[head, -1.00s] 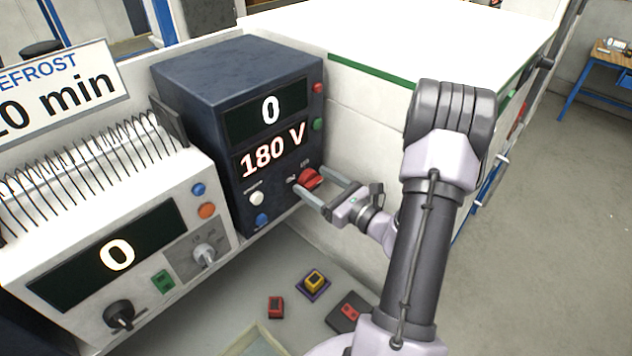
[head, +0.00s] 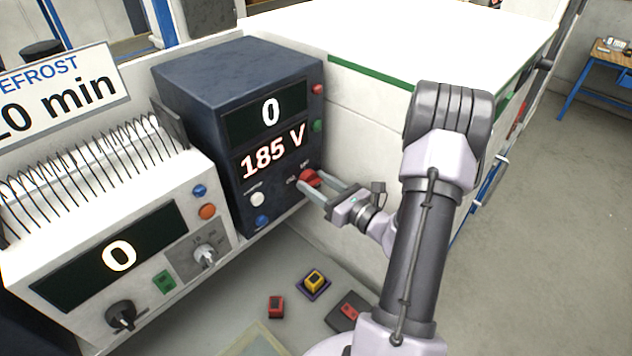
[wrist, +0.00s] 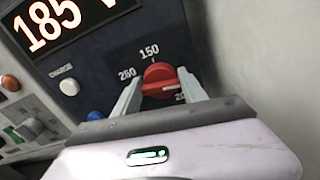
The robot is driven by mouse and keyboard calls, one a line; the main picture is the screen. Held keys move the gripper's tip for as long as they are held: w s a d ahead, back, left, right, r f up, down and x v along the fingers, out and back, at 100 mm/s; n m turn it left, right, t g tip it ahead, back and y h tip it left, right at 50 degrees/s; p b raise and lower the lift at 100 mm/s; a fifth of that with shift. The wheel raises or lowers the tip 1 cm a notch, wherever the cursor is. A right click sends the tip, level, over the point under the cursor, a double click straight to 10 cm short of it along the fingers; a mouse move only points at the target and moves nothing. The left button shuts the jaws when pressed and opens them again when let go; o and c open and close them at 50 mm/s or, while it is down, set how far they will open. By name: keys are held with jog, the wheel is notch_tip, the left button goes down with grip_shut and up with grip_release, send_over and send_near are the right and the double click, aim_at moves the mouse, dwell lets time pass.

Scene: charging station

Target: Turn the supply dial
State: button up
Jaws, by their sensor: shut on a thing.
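The supply dial is a red knob (head: 309,178) at the lower right of the dark blue supply box (head: 215,65). In the wrist view the red dial (wrist: 159,76) sits between my gripper's two fingers, with marks around it reading 150 and 250 and one partly covered. My gripper (head: 321,187) is shut on the dial, a finger on each side; it also shows in the wrist view (wrist: 163,92). The supply display (head: 272,151) reads 185 V, and the display above it (head: 270,115) reads 0. The fingers hide part of the dial's scale.
Red and yellow switches (head: 314,281) lie below. A white wall is close on the right.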

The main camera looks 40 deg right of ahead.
jog(key=shift+d+m+p, duration=0.1)
jog(key=shift+m+p, duration=0.8)
jog(key=shift+m, duration=1.1)
jog(key=o, duration=1.4)
jog(key=shift+c, duration=0.2)
jog(key=s+d+b, duration=0.1)
jog(key=s, duration=1.6)
jog(key=shift+s+d, duration=0.15)
jog(key=shift+s, duration=0.05)
